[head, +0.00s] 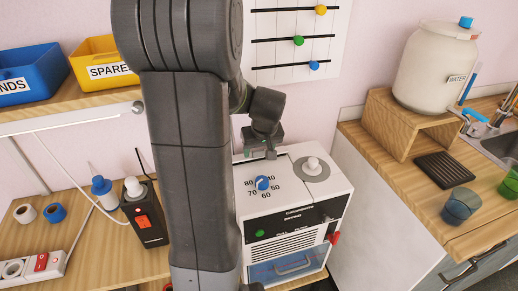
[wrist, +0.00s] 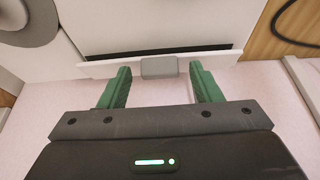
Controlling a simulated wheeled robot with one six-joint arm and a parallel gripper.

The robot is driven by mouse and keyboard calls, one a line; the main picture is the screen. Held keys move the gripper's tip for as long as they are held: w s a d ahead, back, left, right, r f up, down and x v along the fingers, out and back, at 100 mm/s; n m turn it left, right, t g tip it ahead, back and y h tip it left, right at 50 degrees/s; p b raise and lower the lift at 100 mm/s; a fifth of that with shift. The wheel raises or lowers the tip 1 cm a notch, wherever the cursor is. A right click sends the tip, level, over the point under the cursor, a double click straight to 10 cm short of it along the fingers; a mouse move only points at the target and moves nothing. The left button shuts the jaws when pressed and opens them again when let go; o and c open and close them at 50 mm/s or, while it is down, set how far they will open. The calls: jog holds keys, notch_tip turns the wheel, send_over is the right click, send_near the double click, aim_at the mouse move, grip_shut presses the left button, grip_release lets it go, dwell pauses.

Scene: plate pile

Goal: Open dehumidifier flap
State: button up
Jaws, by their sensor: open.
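The white dehumidifier (head: 262,213) stands on the wooden counter, right of centre in the head view. Its flap seems to be the white panel (wrist: 150,25) in the wrist view, with a dark slit along its edge. A grey tab (wrist: 159,67) sticks out at the middle of that edge. My gripper (wrist: 160,77) has green fingers, spread apart and empty, one on each side of the tab with a gap to both. In the head view my gripper (head: 264,152) is at the rear top edge of the dehumidifier, partly hidden by my arm.
A blue dial (head: 262,183) and a white knob (head: 312,164) are on the dehumidifier's top. A black device (head: 145,222) with an orange switch stands to the left. A white water jar (head: 435,62) stands on a wooden stand at right. The wall is close behind.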

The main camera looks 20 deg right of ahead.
jog(key=c, duration=1)
jog(key=shift+w+r+g+p, duration=0.2)
jog(key=shift+r+g+p, duration=0.25)
jog(key=shift+p, duration=0.65)
jog(key=shift+w+f+g+p, duration=0.1)
jog(key=shift+w+g+p, duration=0.1)
jog(key=shift+g+p, duration=0.25)
jog(key=o, duration=1)
jog(key=v, duration=1.3)
jog(key=shift+s+r, duration=0.25)
jog(key=shift+r, duration=0.1)
